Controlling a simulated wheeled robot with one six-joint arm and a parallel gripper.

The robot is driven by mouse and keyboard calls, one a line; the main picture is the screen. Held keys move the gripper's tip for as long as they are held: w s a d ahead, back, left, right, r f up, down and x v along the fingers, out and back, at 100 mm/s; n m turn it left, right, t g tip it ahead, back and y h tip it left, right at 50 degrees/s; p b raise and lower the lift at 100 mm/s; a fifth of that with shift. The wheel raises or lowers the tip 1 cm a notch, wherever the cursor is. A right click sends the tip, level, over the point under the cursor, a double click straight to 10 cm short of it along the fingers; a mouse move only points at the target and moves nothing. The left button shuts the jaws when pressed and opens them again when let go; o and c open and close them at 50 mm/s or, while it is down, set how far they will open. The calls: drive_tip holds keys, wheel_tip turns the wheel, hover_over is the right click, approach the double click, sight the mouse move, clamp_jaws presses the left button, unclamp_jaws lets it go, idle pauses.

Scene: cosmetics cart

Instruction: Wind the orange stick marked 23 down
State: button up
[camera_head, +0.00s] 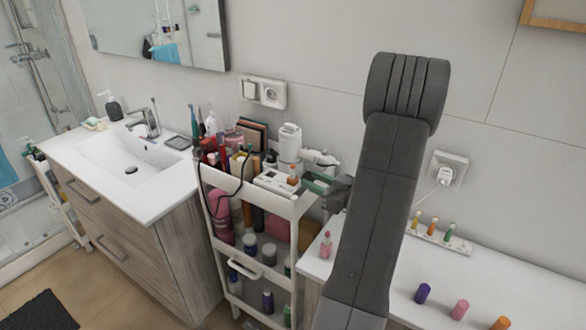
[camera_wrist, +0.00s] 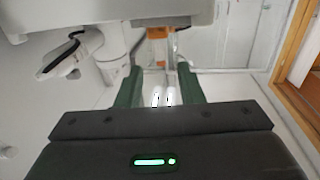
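An orange-topped stick (camera_head: 293,171) stands upright on a white device (camera_head: 272,182) on the cart's top. In the wrist view the stick (camera_wrist: 158,48) shows orange and clear parts below a pale block (camera_wrist: 120,14). Its marking is too small to read. My gripper (camera_head: 317,184) is right of the stick in the head view. Its two green fingers (camera_wrist: 159,84) are apart, with the stick in line with the gap beyond them. No contact shows. Another orange stick (camera_head: 432,227) stands in a white rack (camera_head: 458,244) between two others; its number is unreadable too.
The cart (camera_head: 250,205) is crowded with bottles, brushes and a dark cable. A white hair dryer (camera_head: 290,143) stands close behind the device. A pink bottle (camera_head: 326,246) and purple (camera_head: 422,293), pink (camera_head: 460,309) and orange (camera_head: 501,323) caps stand on the white counter (camera_head: 545,295).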

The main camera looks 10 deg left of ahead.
sight(293, 177)
drive_tip(key=p+x, duration=0.2)
drive_tip(key=x, duration=0.6)
clamp_jaws()
